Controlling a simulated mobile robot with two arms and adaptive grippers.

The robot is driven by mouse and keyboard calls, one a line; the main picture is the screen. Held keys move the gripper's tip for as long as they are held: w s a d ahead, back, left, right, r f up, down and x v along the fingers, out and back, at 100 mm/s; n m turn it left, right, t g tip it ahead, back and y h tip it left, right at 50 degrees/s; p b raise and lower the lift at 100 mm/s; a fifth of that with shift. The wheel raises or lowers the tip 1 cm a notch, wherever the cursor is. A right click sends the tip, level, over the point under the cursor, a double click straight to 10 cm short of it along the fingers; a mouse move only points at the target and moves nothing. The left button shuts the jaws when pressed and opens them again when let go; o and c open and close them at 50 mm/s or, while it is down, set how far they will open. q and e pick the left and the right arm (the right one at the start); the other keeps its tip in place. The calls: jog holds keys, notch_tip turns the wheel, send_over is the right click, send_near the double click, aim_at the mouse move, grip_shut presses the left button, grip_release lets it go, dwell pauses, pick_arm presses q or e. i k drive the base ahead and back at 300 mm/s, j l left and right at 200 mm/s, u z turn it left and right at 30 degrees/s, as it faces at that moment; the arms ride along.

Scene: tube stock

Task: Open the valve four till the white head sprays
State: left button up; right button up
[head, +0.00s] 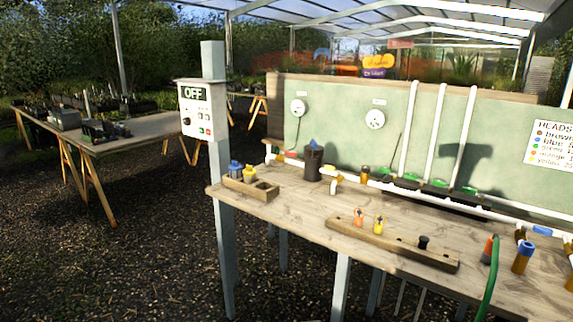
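A white pipe (345,177) runs along the back of the wooden bench. Several small green handles sit along it, such as one near the middle (438,183) and one farther right (470,190). A red-handled fitting (290,155) is at its left end. I can read no valve numbers, so I cannot tell which is valve four. I cannot make out a white head, and no spray shows. Coloured heads stand in a wooden block: an orange one (360,217), a yellow one (378,224) and a black one (423,242). Neither gripper is in view.
A control box (195,112) reading OFF hangs on a post left of the bench. A green hose (490,275) crosses the bench's right front. A blue-capped brown head (523,257) stands nearby. A HEADS board (550,143) is on the back panel. Gravel floor lies left.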

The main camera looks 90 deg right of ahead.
aim_at(467, 191)
jog(key=i+z, duration=0.1)
jog(key=z, duration=2.1)
